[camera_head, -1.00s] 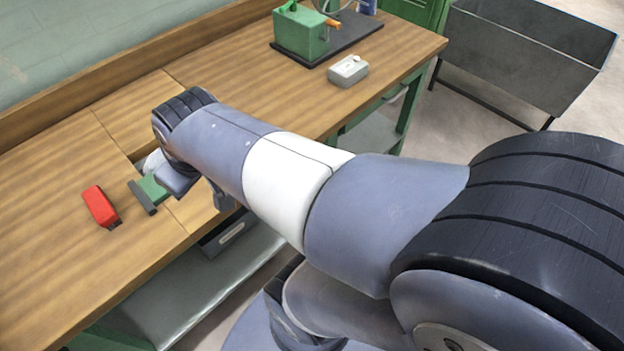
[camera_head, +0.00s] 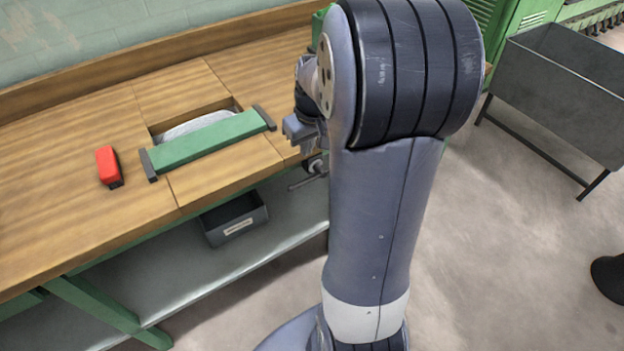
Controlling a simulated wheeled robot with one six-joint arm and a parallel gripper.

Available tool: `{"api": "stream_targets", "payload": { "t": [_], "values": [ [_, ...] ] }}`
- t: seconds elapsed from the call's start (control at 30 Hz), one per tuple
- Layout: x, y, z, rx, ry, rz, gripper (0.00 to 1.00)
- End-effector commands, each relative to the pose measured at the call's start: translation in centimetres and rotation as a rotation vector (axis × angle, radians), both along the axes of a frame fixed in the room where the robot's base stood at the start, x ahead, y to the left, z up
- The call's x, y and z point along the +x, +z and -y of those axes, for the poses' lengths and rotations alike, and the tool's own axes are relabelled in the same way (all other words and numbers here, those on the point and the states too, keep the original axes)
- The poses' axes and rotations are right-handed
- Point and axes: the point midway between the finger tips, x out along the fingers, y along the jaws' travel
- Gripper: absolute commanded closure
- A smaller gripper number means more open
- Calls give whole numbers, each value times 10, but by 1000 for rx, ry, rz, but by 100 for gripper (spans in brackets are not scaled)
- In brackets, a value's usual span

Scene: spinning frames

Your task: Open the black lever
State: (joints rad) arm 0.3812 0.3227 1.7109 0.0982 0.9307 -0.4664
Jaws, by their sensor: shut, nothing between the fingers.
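My arm stands large in the middle of the head view and hides part of the bench. The end of my gripper (camera_head: 308,147) shows small at the left of the arm, above the bench's front edge. It is shut and holds nothing; its fingertips are hard to make out. Just below it, a dark thin bar with a round fitting (camera_head: 303,184) sticks out at the bench front. I cannot tell whether this is the black lever or whether my gripper touches it. No other black lever shows clearly.
The wooden bench (camera_head: 60,190) bears a red block (camera_head: 109,167) and a green bar with dark ends (camera_head: 205,142) across a slot. A grey bin (camera_head: 236,220) sits on the shelf below. A grey metal trough (camera_head: 565,90) stands at the right. Open floor (camera_head: 490,260) lies at the right.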

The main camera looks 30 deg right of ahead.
Motion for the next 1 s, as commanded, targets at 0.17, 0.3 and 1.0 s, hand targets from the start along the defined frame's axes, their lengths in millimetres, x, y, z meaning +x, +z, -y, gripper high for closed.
{"api": "stream_targets", "payload": {
  "t": [0.17, 0.3, 1.0],
  "values": [
    [0, 0, 0, 0, 0, 0, 100],
    [0, -1, 0, 0, 0, 0, 100],
    [21, -110, -2, 2, 1, -4, 100]
  ]
}}
